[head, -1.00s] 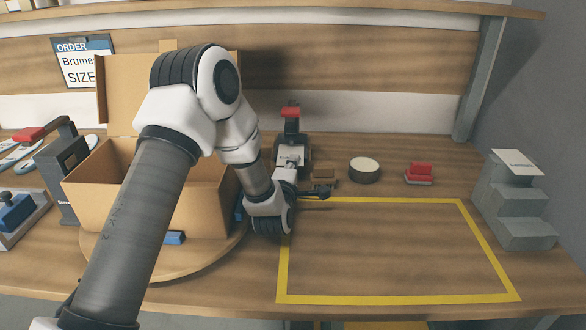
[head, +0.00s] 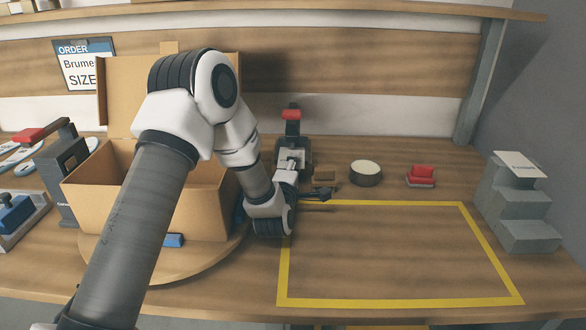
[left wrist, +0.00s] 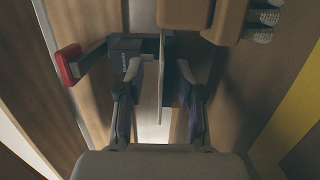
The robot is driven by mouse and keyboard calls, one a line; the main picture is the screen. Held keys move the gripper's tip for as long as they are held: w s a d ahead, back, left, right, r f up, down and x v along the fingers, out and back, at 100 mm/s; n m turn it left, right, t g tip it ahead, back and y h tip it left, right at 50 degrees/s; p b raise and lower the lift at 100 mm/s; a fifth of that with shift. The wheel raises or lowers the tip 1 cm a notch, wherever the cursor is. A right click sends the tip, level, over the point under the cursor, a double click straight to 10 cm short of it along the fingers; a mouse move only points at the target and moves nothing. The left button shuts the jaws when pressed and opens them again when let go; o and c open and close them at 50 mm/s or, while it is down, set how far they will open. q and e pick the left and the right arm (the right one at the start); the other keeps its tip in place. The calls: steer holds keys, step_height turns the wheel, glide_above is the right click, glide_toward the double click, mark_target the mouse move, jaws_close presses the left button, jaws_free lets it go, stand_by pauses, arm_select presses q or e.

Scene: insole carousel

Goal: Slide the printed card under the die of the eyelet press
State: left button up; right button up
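The eyelet press (head: 292,138), dark with a red handle, stands near the back middle. A pale printed piece, seemingly the card (head: 291,157), shows at its front; I cannot tell whether it is under the die. My left gripper (head: 318,193) is low just in front of the press. In the left wrist view, the fingers of my left gripper (left wrist: 162,85) stand apart on either side of a thin pale strip, probably the card edge-on (left wrist: 161,85), with gaps on both sides. The red handle of the press (left wrist: 68,65) shows at left there. My right gripper is not in view.
A grey stepped stand (head: 520,205) bears another printed card (head: 519,165). An open carton (head: 85,190) is at left. The yellow-framed area (head: 400,302) is clear.

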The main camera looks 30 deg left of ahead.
arm_select(q)
steer(key=v, duration=1.2)
steer(key=shift+f, duration=0.1)
